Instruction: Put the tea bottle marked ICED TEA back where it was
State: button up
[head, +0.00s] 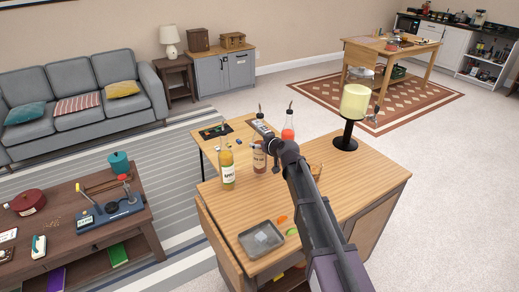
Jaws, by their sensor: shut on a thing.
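An amber-brown bottle (259,160) with a label stands upright near the far edge of the wooden counter (350,185). Its label is too small to read surely, but it fits the ICED TEA bottle. My gripper (262,130) is shut on this bottle near its neck. My gripper and wrist hide part of its upper right side. I cannot tell whether its base touches the counter or hangs just above it.
A yellow bottle (228,170) stands close on the left, and a red bottle (288,127) stands behind on the right. A black-stemmed lamp-like object (354,105) stands at the right. A grey tray (245,243) and small orange and green items lie in front.

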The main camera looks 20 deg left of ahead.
jog(key=shift+w, duration=0.1)
jog(key=shift+w+a+f+b, duration=0.1)
jog(key=shift+w+f+b, duration=0.05)
jog(key=shift+f+b, duration=0.45)
jog(key=shift+w+a+f+b, duration=0.15)
jog(key=shift+f+b, duration=0.45)
jog(key=shift+b, duration=0.05)
jog(key=shift+w+a+f+b, duration=0.1)
jog(key=shift+w+f+b, duration=0.05)
jog(key=shift+f+b, duration=0.45)
jog(key=shift+f, duration=0.1)
jog(key=o, duration=1.1)
